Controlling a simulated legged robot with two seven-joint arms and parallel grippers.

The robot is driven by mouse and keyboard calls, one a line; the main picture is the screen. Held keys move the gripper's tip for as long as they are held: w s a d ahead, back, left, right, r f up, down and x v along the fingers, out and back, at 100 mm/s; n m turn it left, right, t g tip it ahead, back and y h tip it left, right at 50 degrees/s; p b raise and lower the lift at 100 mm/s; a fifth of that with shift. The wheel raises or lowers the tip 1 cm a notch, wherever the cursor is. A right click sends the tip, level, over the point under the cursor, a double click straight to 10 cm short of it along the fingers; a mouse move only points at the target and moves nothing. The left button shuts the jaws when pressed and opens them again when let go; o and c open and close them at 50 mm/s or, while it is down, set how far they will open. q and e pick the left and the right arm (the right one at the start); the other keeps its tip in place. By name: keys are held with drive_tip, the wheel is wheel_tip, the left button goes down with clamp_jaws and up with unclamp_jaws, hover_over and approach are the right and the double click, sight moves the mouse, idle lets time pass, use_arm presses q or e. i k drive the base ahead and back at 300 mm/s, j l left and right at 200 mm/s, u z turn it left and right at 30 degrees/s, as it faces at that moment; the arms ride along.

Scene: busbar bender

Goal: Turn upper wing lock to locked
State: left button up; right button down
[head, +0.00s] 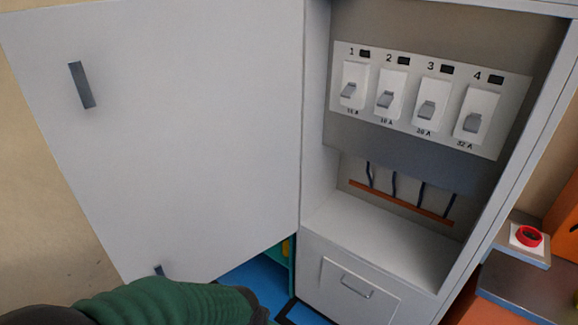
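A grey cabinet door (190,130) stands wide open on the left. A dark upright bar (82,85), which looks like the upper wing lock, sits near the door's upper left edge. A second dark piece (160,270), perhaps the lower lock, shows at the door's bottom edge, mostly cut off by my green arm in front. No locked or unlocked marking is visible on either. Neither gripper is in view; only a green and black arm part shows at the bottom left, well below the upper bar.
The open cabinet (315,110) holds a panel with several numbered breaker switches (428,104). Below are dark wires, a copper-coloured bar (400,202) and a drawer-like front with a handle (357,287). A red button (528,236) sits at right. Blue floor (262,280) shows under the door.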

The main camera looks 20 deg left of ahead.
sight(78, 72)
drive_tip(key=j+u, duration=0.25)
drive_tip(key=u, duration=0.15)
drive_tip(key=k+j+u, duration=0.1)
drive_tip(key=j+u, duration=0.3)
drive_tip(key=l, duration=0.1)
